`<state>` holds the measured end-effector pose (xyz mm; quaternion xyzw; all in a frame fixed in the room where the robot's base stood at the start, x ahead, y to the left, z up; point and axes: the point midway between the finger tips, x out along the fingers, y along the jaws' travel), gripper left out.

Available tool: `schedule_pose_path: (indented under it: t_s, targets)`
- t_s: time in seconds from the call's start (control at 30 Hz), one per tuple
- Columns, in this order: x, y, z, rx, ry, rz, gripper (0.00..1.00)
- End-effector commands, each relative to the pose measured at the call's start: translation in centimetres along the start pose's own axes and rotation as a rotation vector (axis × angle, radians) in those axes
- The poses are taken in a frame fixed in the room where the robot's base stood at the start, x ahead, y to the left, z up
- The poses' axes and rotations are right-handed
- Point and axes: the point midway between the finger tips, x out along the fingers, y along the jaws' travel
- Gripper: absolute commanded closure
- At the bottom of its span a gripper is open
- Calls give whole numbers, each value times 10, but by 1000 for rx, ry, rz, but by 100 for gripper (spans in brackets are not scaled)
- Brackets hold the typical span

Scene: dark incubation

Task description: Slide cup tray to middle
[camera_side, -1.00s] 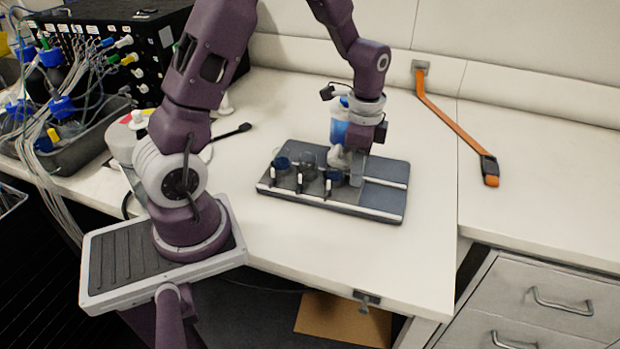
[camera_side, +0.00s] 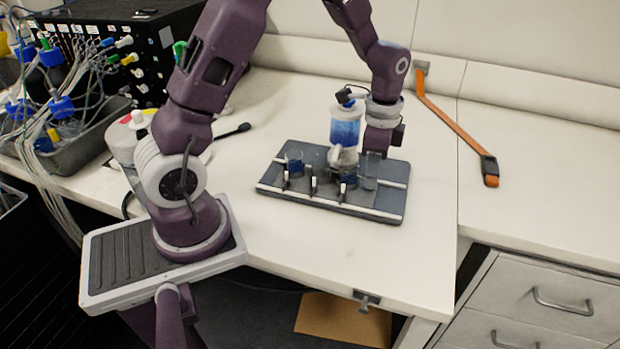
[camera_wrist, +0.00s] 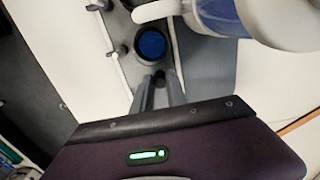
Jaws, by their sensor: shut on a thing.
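The cup tray (camera_side: 329,188) is a narrow dark carrier holding clear cups, some dark blue inside, with several small black-and-white pegs along its front. It lies on a wide grey base board (camera_side: 394,172) with white strips. My gripper (camera_side: 370,178) is lowered at the right end of the cup tray. In the wrist view my gripper (camera_wrist: 158,88) has both fingers close around a small dark part at the tray's end, beside a round blue cup (camera_wrist: 151,43). It is shut on the tray; the exact contact is partly hidden.
A bottle with blue liquid (camera_side: 345,128) stands just behind the cups, close to my gripper. An orange-handled strap (camera_side: 452,124) lies at the right. The white bench (camera_side: 350,255) is clear in front of the board.

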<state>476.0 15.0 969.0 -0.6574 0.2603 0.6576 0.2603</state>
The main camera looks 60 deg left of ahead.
Motion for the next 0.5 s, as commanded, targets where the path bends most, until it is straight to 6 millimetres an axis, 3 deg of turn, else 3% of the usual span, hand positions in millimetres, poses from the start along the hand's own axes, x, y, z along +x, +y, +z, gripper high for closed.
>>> schedule_pose_path:
  t_s: [0.17, 0.5]
  targets:
    - [0, 0, -2, 0, 0, 0, 97]
    - [0, 0, -26, 1, 1, -1, 96]
